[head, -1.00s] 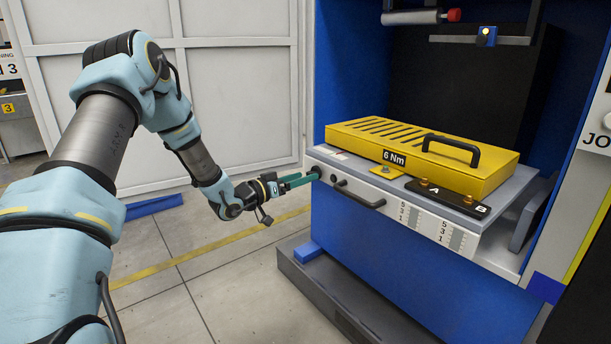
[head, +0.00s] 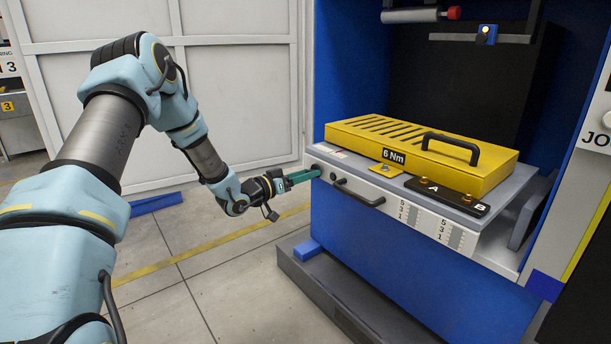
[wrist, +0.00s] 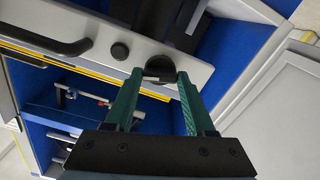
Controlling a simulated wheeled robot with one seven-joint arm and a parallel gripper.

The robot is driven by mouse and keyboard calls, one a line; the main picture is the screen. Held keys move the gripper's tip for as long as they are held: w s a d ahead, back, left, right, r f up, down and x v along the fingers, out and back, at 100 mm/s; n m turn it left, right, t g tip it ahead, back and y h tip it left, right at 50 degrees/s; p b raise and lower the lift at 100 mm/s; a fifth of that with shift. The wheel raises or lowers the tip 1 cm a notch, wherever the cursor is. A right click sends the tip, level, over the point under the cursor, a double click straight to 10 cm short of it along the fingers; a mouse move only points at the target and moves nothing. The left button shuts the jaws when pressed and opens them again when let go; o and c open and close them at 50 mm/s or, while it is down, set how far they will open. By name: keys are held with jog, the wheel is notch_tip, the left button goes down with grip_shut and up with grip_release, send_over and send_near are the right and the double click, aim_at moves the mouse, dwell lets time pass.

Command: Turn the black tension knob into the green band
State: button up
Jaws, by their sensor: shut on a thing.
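The black tension knob (wrist: 186,62) sits on the pale front panel of the fixture tray, in the upper middle of the wrist view. Its round body lies between and behind the green fingertips. My gripper (wrist: 160,77) is shut on it, one finger to each side of its grip bar. In the head view my gripper (head: 314,172) reaches the panel's left end, and its fingers hide the knob there. I cannot make out a green band or a pointer mark on the knob in either view.
A smaller black round button (wrist: 120,51) sits beside the knob, and a black bar handle (head: 358,194) is further along the panel. A yellow slotted cover (head: 470,168) with a black handle rests on the tray. Open floor lies left of the cabinet.

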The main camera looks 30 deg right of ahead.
grip_shut()
jog(key=shift+f+m+b, duration=0.1)
jog(key=shift+m+b, duration=0.2)
jog(key=shift+b, duration=0.1)
jog(key=m+b, duration=2.1)
jog(key=b, duration=0.6)
jog(key=shift+m+b, duration=0.3)
